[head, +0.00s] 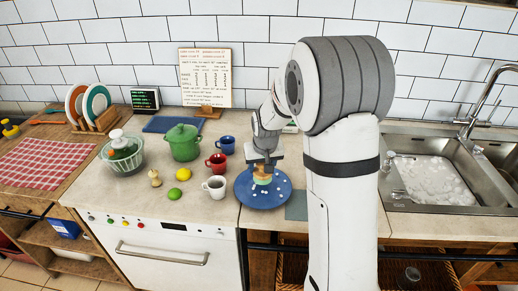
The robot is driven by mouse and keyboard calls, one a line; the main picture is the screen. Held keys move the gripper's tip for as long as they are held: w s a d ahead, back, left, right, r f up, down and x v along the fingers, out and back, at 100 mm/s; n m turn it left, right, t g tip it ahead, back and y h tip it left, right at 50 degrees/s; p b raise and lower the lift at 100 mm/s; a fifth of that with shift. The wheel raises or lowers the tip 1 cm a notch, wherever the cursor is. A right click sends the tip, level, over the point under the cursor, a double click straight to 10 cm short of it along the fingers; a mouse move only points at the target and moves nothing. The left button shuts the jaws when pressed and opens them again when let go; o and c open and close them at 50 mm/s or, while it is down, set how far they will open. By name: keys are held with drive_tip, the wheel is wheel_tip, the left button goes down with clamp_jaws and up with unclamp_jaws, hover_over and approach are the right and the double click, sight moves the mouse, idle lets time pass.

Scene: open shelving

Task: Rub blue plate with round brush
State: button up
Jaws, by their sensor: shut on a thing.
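The blue plate (262,198) lies flat on the counter near its front edge, with small white spots or suds on its face. My gripper (263,168) points down over the plate and is shut on the round brush (262,178), which shows as a yellow-orange body with a greenish lower part. The brush is at the plate's upper middle and appears to touch it, but the exact contact is hidden. My arm stands just right of the plate and covers part of the counter behind.
A white mug (216,187), a red mug (216,163) and a blue mug (226,144) stand left of the plate. A green pot (182,142), lemon (181,171) and lime (174,194) are farther left. The sink (437,178) with suds is at right.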

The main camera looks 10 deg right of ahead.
drive_tip(key=shift+w+r+p, duration=0.2)
drive_tip(key=shift+r+p, duration=0.2)
drive_tip(key=shift+r, duration=0.4)
drive_tip(key=shift+w+p+v, duration=0.2)
drive_tip(key=shift+p+v, duration=0.3)
drive_tip(key=shift+v, duration=0.4)
drive_tip(key=shift+w+p+v, duration=0.2)
drive_tip(key=shift+p+v, duration=0.3)
drive_tip(key=shift+v, duration=0.35)
drive_tip(key=shift+r, duration=0.15)
